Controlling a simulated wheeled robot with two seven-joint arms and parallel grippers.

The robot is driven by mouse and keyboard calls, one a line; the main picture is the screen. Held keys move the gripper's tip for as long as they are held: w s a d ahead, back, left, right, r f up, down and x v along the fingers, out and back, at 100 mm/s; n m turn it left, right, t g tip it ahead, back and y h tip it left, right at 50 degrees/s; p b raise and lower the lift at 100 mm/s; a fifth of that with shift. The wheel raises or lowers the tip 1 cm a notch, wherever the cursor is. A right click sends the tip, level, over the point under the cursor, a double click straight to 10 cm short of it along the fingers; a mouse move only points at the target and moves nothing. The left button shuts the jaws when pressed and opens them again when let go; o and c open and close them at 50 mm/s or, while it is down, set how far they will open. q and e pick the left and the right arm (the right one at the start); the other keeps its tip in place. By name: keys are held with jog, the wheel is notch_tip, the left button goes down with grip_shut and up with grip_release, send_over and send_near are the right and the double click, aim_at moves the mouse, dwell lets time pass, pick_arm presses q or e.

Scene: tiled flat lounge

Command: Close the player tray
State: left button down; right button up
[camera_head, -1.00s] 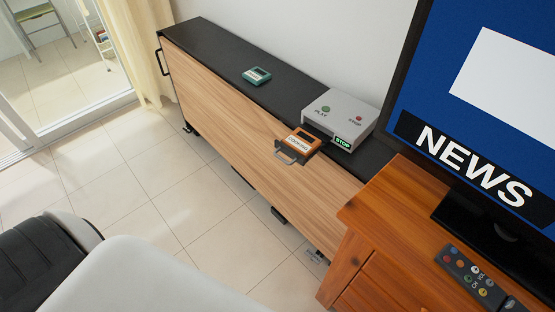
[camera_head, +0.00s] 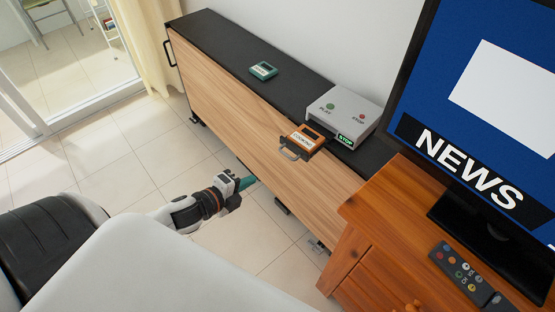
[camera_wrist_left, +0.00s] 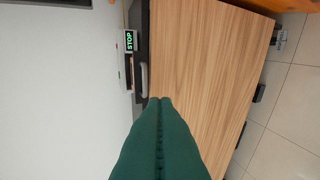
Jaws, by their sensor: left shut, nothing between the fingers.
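The player (camera_head: 343,108) is a light grey box with a green PLAY button, a red STOP button and a lit green STOP display. It sits on the black cabinet top. Its tray sticks out at the front, with an orange labelled cartridge (camera_head: 308,138) on it and a grey handle (camera_head: 290,154) at its front end. My left gripper (camera_head: 247,182) is shut and empty, low in front of the cabinet's wooden face and apart from the tray. In the left wrist view the shut green fingers (camera_wrist_left: 159,102) point towards the cabinet, with the handle (camera_wrist_left: 144,78) beyond them. My right gripper is not seen.
A teal cartridge (camera_head: 263,70) lies on the black cabinet top (camera_head: 221,45). A wooden stand (camera_head: 385,208) with a television (camera_head: 490,110) and a remote (camera_head: 467,273) is at the right. Tiled floor (camera_head: 125,150) lies open in front of the cabinet.

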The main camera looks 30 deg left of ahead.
pick_arm(q)
jog(key=r+p+x, duration=0.1)
jog(key=r+x, duration=0.1)
jog(key=x, duration=1)
jog(key=shift+w, duration=0.55)
jog(key=shift+d, duration=0.1)
